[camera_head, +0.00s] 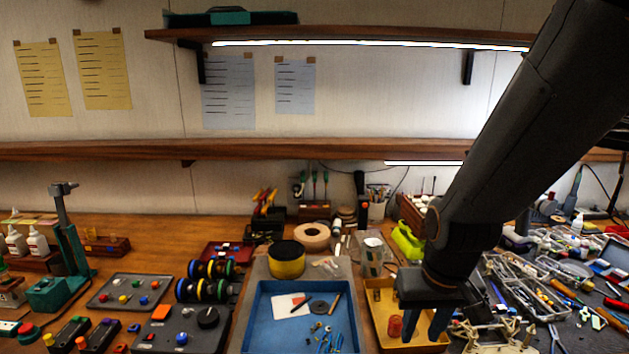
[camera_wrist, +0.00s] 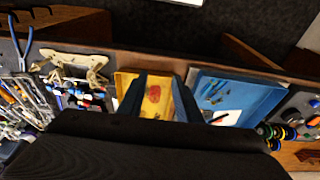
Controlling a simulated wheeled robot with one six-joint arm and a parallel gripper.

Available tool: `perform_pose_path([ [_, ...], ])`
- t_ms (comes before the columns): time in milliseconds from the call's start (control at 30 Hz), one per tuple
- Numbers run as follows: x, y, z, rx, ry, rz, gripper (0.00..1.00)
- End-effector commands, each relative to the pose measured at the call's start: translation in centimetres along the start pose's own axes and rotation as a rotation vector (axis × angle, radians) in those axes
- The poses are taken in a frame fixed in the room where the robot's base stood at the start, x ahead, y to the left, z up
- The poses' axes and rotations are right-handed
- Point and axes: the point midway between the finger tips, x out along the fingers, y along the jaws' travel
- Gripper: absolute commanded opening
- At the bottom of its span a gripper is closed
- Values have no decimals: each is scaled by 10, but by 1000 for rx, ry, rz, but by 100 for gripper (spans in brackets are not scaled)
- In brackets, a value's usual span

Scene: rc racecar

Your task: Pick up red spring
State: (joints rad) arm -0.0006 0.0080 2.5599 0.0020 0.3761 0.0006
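The red spring (camera_head: 395,326) stands in a yellow tray (camera_head: 380,296) at the lower middle right of the head view. In the wrist view the red spring (camera_wrist: 154,93) shows between the fingers of my gripper (camera_wrist: 158,95), against the yellow tray floor (camera_wrist: 125,82). My gripper (camera_head: 425,322) has two dark blue fingers that are apart, with nothing held between them.
A blue tray (camera_head: 262,318) with small tools and a white card lies left of the yellow tray. A jug (camera_head: 372,256) and a lime-green object (camera_head: 408,242) stand behind. Clear organizer boxes and tools (camera_head: 510,285) crowd the right. Shelves (camera_head: 250,150) run along the wall.

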Motion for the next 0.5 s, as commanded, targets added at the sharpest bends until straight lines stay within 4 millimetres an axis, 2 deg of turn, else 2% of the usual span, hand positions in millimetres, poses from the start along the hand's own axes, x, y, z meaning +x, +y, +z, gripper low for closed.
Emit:
perform_pose_path([
  [200, 0, 0, 0, 0, 0, 0, 31],
  [300, 0, 0, 0, 0, -1, 0, 46],
  [500, 3, 1, -2, 40, -6, -3, 46],
])
